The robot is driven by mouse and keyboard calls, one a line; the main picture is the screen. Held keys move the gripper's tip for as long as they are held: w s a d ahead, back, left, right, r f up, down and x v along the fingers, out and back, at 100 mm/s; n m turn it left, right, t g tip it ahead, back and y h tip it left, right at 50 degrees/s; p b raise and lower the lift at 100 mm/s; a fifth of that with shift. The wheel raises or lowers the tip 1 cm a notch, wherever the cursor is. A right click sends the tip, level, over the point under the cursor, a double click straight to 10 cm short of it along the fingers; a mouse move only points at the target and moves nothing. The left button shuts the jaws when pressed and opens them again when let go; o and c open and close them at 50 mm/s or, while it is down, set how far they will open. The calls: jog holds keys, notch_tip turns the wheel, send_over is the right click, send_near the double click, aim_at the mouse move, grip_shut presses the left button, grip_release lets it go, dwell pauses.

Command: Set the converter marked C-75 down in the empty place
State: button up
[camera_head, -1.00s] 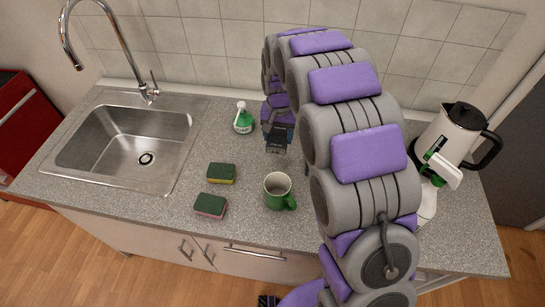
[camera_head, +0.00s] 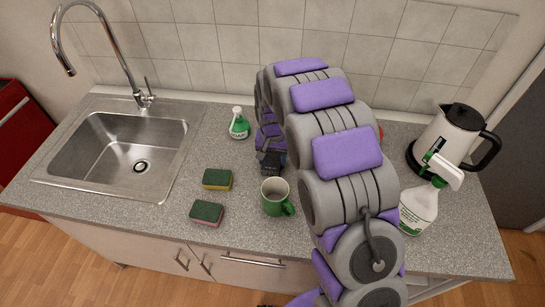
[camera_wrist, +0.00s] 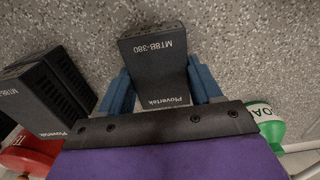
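My gripper (camera_wrist: 161,92) has blue fingers on both sides of a black box-shaped converter (camera_wrist: 157,62). The fingers appear shut on it. In the head view the dark converter (camera_head: 271,162) is at my gripper, just behind the green mug. Two more black converters (camera_wrist: 42,95) stand close together at the left of the wrist view, also with Movertek lettering. In the head view my arm hides them. I cannot make out which spot is the empty place.
A green mug (camera_head: 276,197), two sponges (camera_head: 217,179) (camera_head: 206,213) and a soap bottle (camera_head: 239,125) stand near my gripper. A spray bottle (camera_head: 418,208) and kettle (camera_head: 450,135) stand right. A sink (camera_head: 130,152) is left. A red object (camera_wrist: 28,157) lies beside the converters.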

aim_at(272, 159)
jog(key=o, duration=0.5)
jog(key=shift+a, duration=0.2)
jog(key=shift+c, duration=0.2)
jog(key=shift+d, duration=0.1)
jog(key=shift+r, duration=0.1)
notch_tip(272, 159, up, 12)
jog(key=p, duration=0.2)
jog(key=shift+p, duration=0.4)
jog(key=s+d+r, duration=0.3)
jog(key=s, duration=0.2)
jog(key=s+d+r, duration=0.3)
jog(key=s, duration=0.3)
jog(key=s+d+r+n+g, duration=0.1)
jog(key=s+d, duration=0.1)
jog(key=s, duration=1.2)
jog(key=s+d+n, duration=0.1)
jog(key=s+d, duration=0.2)
jog(key=s, duration=1.1)
jog(key=shift+d+r+g, duration=0.2)
jog(key=shift+r+g, duration=0.15)
jog(key=shift+g, duration=0.05)
